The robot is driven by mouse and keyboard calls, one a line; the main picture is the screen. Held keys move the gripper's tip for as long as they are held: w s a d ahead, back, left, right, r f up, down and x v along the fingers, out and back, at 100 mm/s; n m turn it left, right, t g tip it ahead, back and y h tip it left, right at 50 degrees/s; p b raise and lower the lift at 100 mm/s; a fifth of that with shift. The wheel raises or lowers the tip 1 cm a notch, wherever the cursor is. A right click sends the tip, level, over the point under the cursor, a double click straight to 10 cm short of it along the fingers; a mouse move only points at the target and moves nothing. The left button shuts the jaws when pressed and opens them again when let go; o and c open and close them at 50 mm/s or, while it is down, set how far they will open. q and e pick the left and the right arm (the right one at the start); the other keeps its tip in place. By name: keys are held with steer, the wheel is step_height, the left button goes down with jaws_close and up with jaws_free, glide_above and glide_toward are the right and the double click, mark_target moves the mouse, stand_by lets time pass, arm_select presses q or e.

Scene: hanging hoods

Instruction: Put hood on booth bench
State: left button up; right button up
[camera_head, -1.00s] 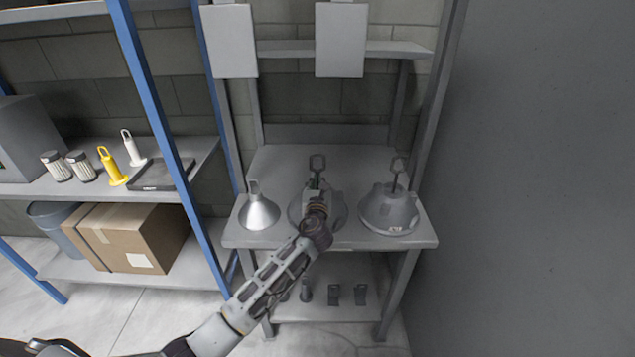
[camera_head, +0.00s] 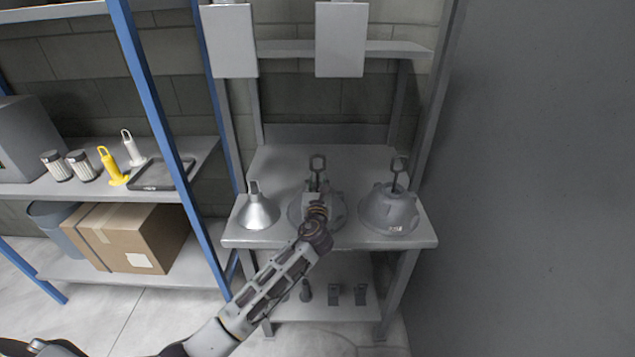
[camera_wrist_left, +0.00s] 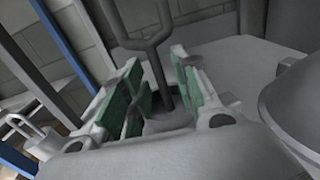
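Three grey hoods with loop handles on top stand upright in a row on the booth bench (camera_head: 278,168): a small shiny cone (camera_head: 258,212) at left, a middle hood (camera_head: 338,214), and a wider dome (camera_head: 388,210) at right. My left gripper (camera_head: 318,190) is at the top of the middle hood and its arm hides part of that hood. In the left wrist view, its green-padded fingers (camera_wrist_left: 160,88) stand apart on either side of the middle hood's handle stem (camera_wrist_left: 158,62), with a gap visible. My right gripper is not in view.
A blue-post shelf (camera_head: 150,90) at left holds a yellow item (camera_head: 112,168), jars, a dark tray and a cardboard box (camera_head: 125,235). A grey wall (camera_head: 540,180) closes the right side. White panels (camera_head: 341,40) hang above the bench. The bench's back half is clear.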

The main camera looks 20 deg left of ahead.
arm_select(q)
steer(key=v, duration=1)
steer(key=shift+s+d, duration=0.15)
steer(key=shift+s, duration=0.15)
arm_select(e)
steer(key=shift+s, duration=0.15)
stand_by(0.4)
